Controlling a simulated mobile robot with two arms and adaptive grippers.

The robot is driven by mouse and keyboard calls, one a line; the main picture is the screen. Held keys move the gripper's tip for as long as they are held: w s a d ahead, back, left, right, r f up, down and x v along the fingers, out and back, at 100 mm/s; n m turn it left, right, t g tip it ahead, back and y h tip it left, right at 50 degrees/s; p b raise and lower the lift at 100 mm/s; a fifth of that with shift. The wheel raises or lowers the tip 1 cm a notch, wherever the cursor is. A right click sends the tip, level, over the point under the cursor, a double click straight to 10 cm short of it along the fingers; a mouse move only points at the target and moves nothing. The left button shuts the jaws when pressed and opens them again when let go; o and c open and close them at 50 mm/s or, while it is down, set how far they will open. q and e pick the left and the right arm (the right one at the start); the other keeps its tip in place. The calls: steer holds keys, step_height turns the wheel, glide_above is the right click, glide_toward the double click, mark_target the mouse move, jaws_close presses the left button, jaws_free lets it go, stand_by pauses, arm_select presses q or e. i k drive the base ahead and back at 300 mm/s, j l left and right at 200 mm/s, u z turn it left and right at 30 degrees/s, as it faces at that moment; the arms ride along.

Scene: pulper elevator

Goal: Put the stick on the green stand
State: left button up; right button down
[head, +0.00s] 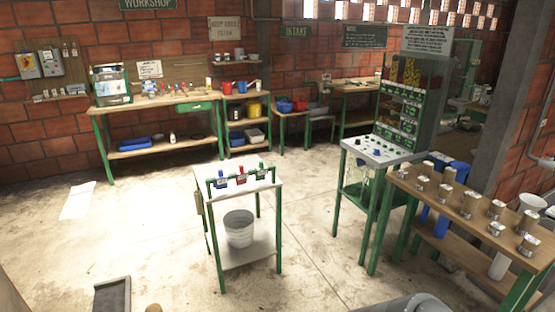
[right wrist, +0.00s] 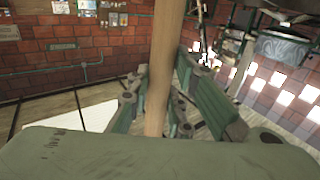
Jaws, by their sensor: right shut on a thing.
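A long pale wooden stick (right wrist: 166,45) stands nearly upright in the right wrist view, running out of the top of the picture. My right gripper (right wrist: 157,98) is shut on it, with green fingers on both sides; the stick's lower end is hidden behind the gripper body. In the head view a small white-topped table with green legs (head: 279,230) stands in the middle of the floor. It carries a green rack (head: 230,176) with blue, red and green items; I cannot tell whether this is the green stand. My left gripper is not in view.
A grey bucket (head: 239,229) sits on the small table's lower shelf. A wooden bench (head: 455,212) with several metal cups is at the right, beside a green-legged panel table (head: 372,150). A workbench (head: 150,103) lines the back wall. Open floor lies left of the small table.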

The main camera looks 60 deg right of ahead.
mark_target(224, 166)
steer(key=i+l+z, duration=0.3)
steer(key=i+l, duration=0.35)
steer(key=i+l+z, duration=0.35)
steer(key=i+l, duration=0.3)
steer(key=i, duration=0.05)
